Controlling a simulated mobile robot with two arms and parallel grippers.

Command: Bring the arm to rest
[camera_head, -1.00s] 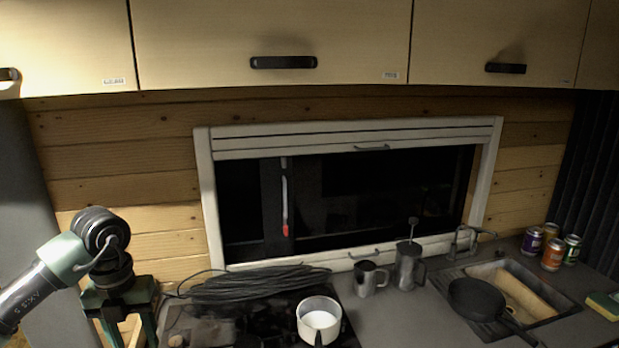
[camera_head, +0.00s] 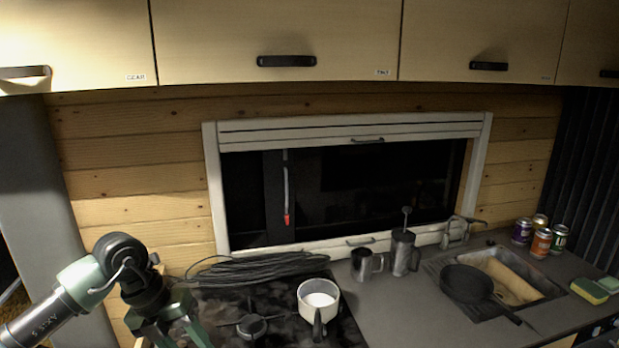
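My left arm comes in from the lower left with a dark joint and a green gripper. My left gripper (camera_head: 178,334) points down near the bottom edge, in front of the left end of the stove. Its two green fingers look spread apart, with nothing visible between them; the tips are at or past the frame's bottom edge. My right gripper is not in view.
A white pot (camera_head: 319,296) stands on the black stove (camera_head: 270,318), with a coiled dark cable (camera_head: 258,267) behind it. To the right are a metal mug (camera_head: 364,265), a metal press (camera_head: 403,252), a dark pan (camera_head: 466,283) over the sink, several cans and a sponge (camera_head: 589,291). Cabinets (camera_head: 275,35) hang above.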

